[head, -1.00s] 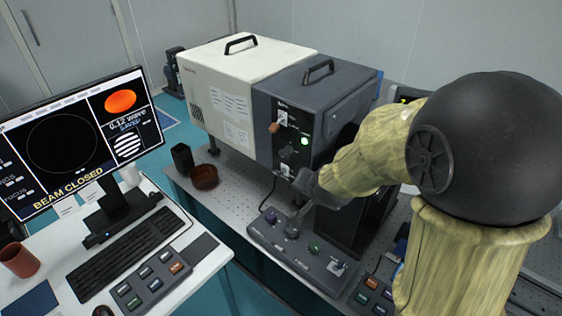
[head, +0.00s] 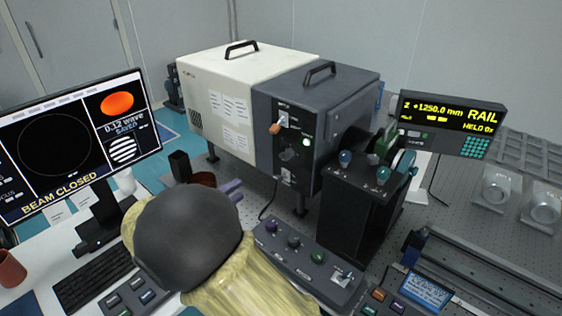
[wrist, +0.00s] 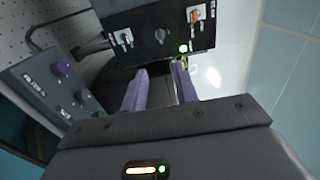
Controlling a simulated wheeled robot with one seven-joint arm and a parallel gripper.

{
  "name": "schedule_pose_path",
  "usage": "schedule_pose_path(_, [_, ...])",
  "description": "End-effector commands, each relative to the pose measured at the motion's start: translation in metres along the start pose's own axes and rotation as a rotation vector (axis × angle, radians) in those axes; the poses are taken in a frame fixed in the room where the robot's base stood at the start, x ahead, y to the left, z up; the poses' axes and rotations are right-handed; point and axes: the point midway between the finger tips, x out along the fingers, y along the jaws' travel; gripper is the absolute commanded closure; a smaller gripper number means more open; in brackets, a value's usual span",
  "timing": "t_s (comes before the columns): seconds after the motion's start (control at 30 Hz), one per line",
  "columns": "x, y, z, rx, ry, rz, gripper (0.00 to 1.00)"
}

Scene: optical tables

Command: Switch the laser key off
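The dark front panel (head: 315,175) of the laser box carries an orange-handled switch (head: 275,128), a lit green lamp (head: 306,142), a dark round knob (head: 288,155) and a small lower toggle (head: 287,174). I cannot tell for certain which is the laser key. In the wrist view the orange handle (wrist: 195,16), round knob (wrist: 160,36), toggle (wrist: 123,37) and green lamp (wrist: 183,48) show beyond my fingers. My gripper (wrist: 160,85) is open and empty, its purple fingers apart. In the head view its fingertips (head: 232,190) are left of the panel, apart from it; my arm hides most of the gripper.
A control box (head: 305,258) with knobs and a toggle lies below the panel. A black stand (head: 350,215) with coloured knobs is close on the right. A brown bowl (head: 203,179) and black cup (head: 180,165) are left. The monitor (head: 70,150) reads BEAM CLOSED.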

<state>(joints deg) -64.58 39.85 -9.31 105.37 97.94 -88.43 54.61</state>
Motion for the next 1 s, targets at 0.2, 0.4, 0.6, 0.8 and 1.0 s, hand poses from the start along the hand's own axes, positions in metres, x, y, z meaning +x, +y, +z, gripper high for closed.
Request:
schedule_pose_path(0.2, [0.000, -0.001, 0.000, -0.001, -0.002, 0.001, 0.71])
schedule_pose_path(0.4, [0.008, -0.001, 0.000, -0.003, -0.002, 0.001, 0.71])
schedule_pose_path(0.6, [0.035, -0.003, 0.000, -0.003, 0.000, 0.000, 0.71])
schedule_pose_path(0.8, [0.071, -0.002, 0.000, -0.004, 0.000, 0.000, 0.71])
schedule_pose_path(1.0, [0.106, -0.003, 0.000, -0.004, 0.000, 0.000, 0.71])
